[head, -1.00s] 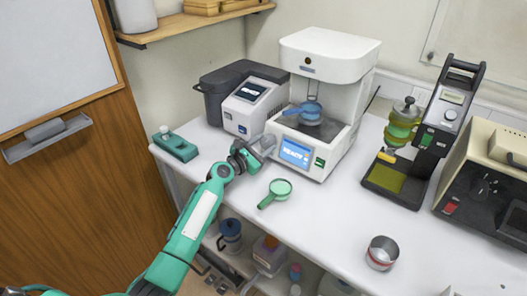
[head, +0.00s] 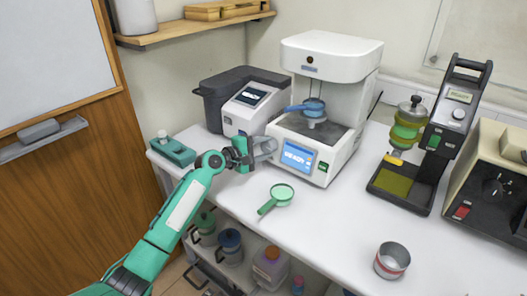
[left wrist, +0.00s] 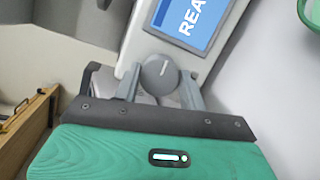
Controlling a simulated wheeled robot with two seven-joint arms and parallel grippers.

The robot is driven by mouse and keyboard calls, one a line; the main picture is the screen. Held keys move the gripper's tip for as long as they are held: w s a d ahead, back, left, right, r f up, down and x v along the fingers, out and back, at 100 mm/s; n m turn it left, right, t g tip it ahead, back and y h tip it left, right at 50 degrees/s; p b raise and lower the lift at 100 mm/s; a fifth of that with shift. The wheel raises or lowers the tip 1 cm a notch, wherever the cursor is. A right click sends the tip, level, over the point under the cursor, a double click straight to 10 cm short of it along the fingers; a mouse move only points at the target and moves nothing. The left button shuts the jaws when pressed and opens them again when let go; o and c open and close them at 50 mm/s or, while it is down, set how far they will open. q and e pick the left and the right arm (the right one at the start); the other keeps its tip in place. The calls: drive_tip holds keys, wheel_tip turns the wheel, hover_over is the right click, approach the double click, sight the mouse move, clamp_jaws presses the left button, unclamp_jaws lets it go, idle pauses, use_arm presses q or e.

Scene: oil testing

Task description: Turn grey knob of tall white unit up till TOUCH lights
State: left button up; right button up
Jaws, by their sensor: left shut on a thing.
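The tall white unit (head: 333,60) stands at the back of the bench, with a blue pan (head: 312,105) inside it. Its lit screen (head: 296,157) shows READY in the head view, partly blurred; only "REA" shows on the screen in the left wrist view (left wrist: 190,18). The round grey knob (left wrist: 160,75), with a white pointer line, sits on the front panel beside the screen. My left gripper (head: 268,147) reaches the unit's front left corner and hides the knob in the head view. In the left wrist view its two fingers are shut on the knob, one on each side. My right gripper is out of view.
A green-rimmed strainer (head: 282,195) lies on the bench in front of the unit. A dark grey and white device (head: 248,105) stands to the left, near a green block (head: 172,150). A metal cup (head: 391,262) and a black stand (head: 440,140) are to the right.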

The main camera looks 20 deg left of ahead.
use_arm(q)
drive_tip(key=m, duration=0.3)
drive_tip(key=shift+g, duration=0.4)
drive_tip(key=m, duration=0.3)
drive_tip(key=shift+r+m+g, duration=0.1)
drive_tip(key=shift+m+g, duration=0.2)
drive_tip(key=shift+g, duration=0.1)
drive_tip(key=shift+m+y+p, duration=0.45)
drive_tip(key=shift+m+y, duration=0.05)
drive_tip(key=shift+m, duration=0.5)
drive_tip(key=shift+m+g, duration=0.3)
drive_tip(key=shift+m, duration=0.4)
drive_tip(key=shift+m+y+p, duration=0.3)
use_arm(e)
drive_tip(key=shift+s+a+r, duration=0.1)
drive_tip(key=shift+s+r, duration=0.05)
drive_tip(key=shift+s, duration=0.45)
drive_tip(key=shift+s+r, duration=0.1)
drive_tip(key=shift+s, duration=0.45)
